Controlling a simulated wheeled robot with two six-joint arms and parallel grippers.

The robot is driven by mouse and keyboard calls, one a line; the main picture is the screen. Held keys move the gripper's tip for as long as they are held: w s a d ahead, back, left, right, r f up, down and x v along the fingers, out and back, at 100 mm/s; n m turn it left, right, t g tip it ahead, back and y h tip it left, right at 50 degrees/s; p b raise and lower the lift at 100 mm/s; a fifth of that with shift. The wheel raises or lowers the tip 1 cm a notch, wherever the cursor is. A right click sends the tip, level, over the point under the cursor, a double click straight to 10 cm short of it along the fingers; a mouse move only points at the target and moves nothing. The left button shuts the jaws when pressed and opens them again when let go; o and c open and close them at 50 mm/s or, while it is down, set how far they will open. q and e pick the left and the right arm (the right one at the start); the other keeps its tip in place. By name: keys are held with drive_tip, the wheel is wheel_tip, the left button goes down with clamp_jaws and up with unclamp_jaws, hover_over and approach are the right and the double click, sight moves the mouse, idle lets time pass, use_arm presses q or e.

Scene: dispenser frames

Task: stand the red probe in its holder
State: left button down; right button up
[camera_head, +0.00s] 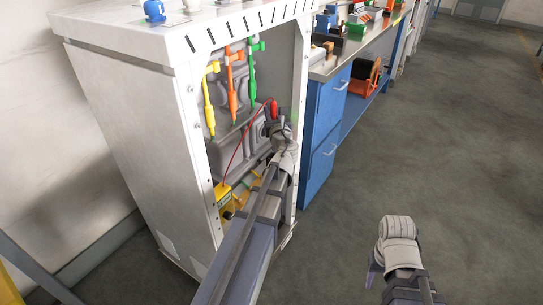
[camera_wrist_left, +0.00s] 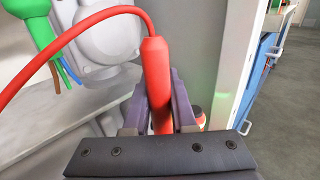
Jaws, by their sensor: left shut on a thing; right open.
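The red probe (camera_head: 273,108) is in my left gripper (camera_head: 279,126), inside the open front of the white cabinet, near its right side. In the left wrist view the probe (camera_wrist_left: 157,75) stands roughly upright between the two fingers of my left gripper (camera_wrist_left: 158,108), which is shut on it. Its red cable (camera_wrist_left: 75,33) arches from its top to the left. The probe's lower end is hidden by the gripper. A small red and dark part (camera_wrist_left: 199,117) shows just right of the fingers; I cannot tell whether it is the holder. My right gripper (camera_head: 374,272) is open and empty above the floor.
The white cabinet (camera_head: 135,110) has yellow (camera_head: 208,105), orange (camera_head: 232,90) and green (camera_head: 252,80) connectors hanging inside. A yellow box (camera_head: 225,198) sits low inside it, where the red cable runs down. A blue workbench (camera_head: 323,125) adjoins on the right. The floor at right is clear.

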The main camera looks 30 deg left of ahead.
use_arm(q)
wheel_tip(320, 180, down, 16)
drive_tip(key=b, duration=1.4)
drive_tip(key=shift+r, duration=0.25)
use_arm(e)
wheel_tip(320, 180, down, 16)
drive_tip(key=shift+r, duration=0.25)
use_arm(q)
drive_tip(key=shift+f, duration=0.1)
drive_tip(key=shift+f+b, duration=0.15)
drive_tip(key=shift+b, duration=0.2)
drive_tip(key=c, duration=1)
unclamp_jaws()
use_arm(e)
drive_tip(key=shift+f, duration=0.15)
use_arm(q)
drive_tip(key=shift+r, duration=0.25)
